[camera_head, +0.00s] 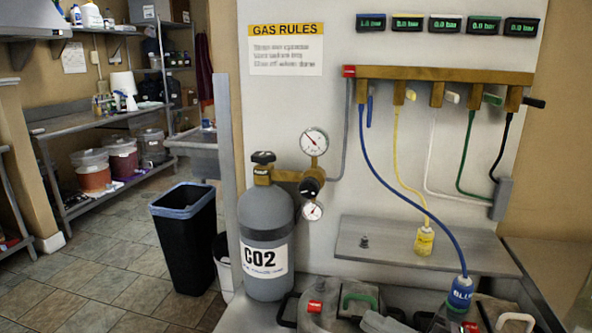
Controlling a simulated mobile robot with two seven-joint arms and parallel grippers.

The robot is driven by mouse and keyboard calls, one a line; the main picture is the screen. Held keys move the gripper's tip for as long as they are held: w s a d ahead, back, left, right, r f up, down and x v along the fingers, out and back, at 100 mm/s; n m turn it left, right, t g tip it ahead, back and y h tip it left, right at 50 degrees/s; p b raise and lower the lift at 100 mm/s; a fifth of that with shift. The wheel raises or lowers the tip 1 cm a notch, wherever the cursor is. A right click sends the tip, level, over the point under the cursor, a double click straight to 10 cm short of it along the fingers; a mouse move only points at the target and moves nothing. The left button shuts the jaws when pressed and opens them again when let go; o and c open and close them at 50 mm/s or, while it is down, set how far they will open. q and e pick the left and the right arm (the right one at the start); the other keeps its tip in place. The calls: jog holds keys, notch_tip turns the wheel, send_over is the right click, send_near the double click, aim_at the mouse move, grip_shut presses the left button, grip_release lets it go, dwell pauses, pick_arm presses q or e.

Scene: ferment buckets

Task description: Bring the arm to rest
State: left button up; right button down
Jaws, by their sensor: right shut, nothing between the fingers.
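My right gripper (384,322) shows only in part at the bottom edge, low among the metal lids. It is shut and empty. Most of its arm is out of the picture. My left gripper is not in view. A blue-labelled coupling (460,293) on a blue hose stands by the second lid.
A grey CO2 cylinder (266,238) with gauges stands left of the lids. A yellow coupling (424,240) hangs at the metal shelf (385,242). A brass manifold (425,74) with hoses is on the wall panel. A black bin (184,240) stands on the floor at left.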

jog(key=s+d+f+m+t+h+p, duration=0.1)
jog(key=d+f+m+t+h, duration=0.2)
jog(key=f+m+h, duration=0.4)
jog(key=d+f+m+t+h+p, duration=0.1)
jog(key=d+f+m+t+h, duration=0.2)
jog(key=f+m, duration=0.4)
jog(key=s+d+f+m+g+h, duration=0.2)
jog(key=s+f+m+g+h, duration=0.2)
jog(key=s+f, duration=0.8)
jog(key=f+m+g, duration=0.1)
jog(key=m+g, duration=0.1)
jog(key=m, duration=0.1)
jog(key=shift+s+d+f+m, duration=0.15)
jog(key=shift+s+f+m, duration=0.1)
jog(key=shift+f+m, duration=0.15)
jog(key=shift+r, duration=0.1)
